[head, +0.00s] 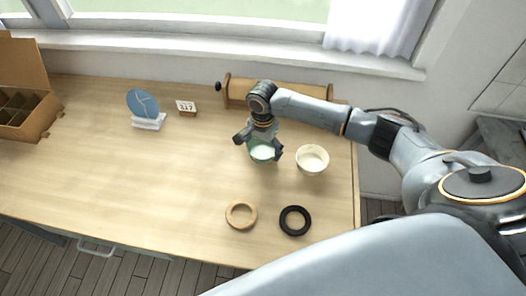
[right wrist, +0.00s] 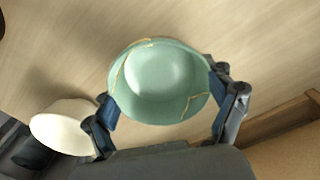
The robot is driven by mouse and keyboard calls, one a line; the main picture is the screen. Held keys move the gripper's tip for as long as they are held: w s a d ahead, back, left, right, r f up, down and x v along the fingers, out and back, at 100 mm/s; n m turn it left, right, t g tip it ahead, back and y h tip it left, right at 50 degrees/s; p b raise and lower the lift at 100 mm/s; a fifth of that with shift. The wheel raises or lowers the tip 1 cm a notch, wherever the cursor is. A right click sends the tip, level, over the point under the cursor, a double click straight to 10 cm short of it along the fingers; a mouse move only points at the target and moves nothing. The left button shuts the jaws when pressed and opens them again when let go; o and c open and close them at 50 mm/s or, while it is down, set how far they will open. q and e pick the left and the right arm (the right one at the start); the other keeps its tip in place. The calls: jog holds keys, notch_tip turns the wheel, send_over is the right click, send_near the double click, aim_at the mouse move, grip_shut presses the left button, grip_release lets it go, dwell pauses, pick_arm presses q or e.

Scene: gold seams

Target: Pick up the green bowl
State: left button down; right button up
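The green bowl (head: 263,151) is pale green with gold seams and sits at the right part of the wooden table. It fills the middle of the right wrist view (right wrist: 158,82), opening toward the camera. My right gripper (head: 260,148) is over it, one finger on each side. In the right wrist view both finger pads (right wrist: 162,100) lie against the bowl's sides with no clear gap. Whether the bowl is clear of the tabletop I cannot tell. My left gripper is not in view.
A cream bowl (head: 312,159) stands close on the right. A tan ring (head: 241,205) and a black ring (head: 295,207) lie in front. A wooden roll holder (head: 300,92) is behind. A blue plate (head: 142,101), small sign (head: 186,106) and divided box (head: 42,116) are left. The table's middle is clear.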

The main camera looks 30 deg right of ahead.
jog(key=shift+c, duration=0.8)
